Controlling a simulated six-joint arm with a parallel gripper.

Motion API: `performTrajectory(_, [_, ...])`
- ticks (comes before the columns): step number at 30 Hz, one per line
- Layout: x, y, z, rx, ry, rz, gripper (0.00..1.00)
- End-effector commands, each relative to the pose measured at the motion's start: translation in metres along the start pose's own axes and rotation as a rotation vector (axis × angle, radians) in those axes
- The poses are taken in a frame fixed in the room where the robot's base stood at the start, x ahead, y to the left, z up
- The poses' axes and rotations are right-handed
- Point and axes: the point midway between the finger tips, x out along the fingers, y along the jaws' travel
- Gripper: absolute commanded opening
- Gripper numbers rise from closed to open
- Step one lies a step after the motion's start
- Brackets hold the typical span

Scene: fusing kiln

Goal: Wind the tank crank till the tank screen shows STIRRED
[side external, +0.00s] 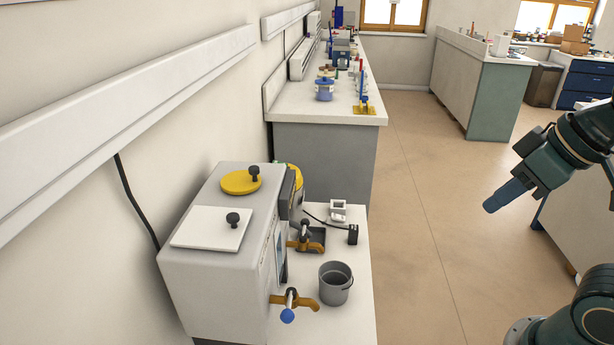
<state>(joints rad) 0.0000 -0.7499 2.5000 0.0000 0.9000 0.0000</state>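A pale grey box-shaped tank (205,280) stands against the wall at the left end of the bench. Its top has a white lid (208,228) with a black knob and a round yellow lid (241,182) with a black knob. A screen-like panel (281,250) on its front is seen almost edge-on, so no text is readable. Orange-brown fittings (305,301) stick out of its front, the nearer with a blue knob (287,316). I cannot tell which part is the crank. My gripper (492,205) is at the right, well away from the tank; its fingers are not distinguishable.
A grey bucket (335,284) stands on the white bench (345,325) in front of the tank. A small white item (338,211) and a black block (353,234) sit beyond it. Another bench with jars is farther back. The floor between bench and arm is clear.

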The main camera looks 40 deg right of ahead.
Motion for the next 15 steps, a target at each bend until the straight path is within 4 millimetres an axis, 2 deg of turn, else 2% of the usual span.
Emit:
performTrajectory(1, [0.0,0.0,0.0,0.0,0.0,0.0,0.21])
performTrajectory(4, [0.0,0.0,-0.001,-0.001,0.0,0.0,0.02])
performTrajectory(5, [0.0,0.0,-0.002,-0.002,0.0,0.001,0.0])
performTrajectory(11, [-0.003,0.001,-0.022,-0.016,0.0,0.011,0.0])
performTrajectory(15, [-0.004,0.001,-0.051,-0.039,-0.001,0.026,0.0])
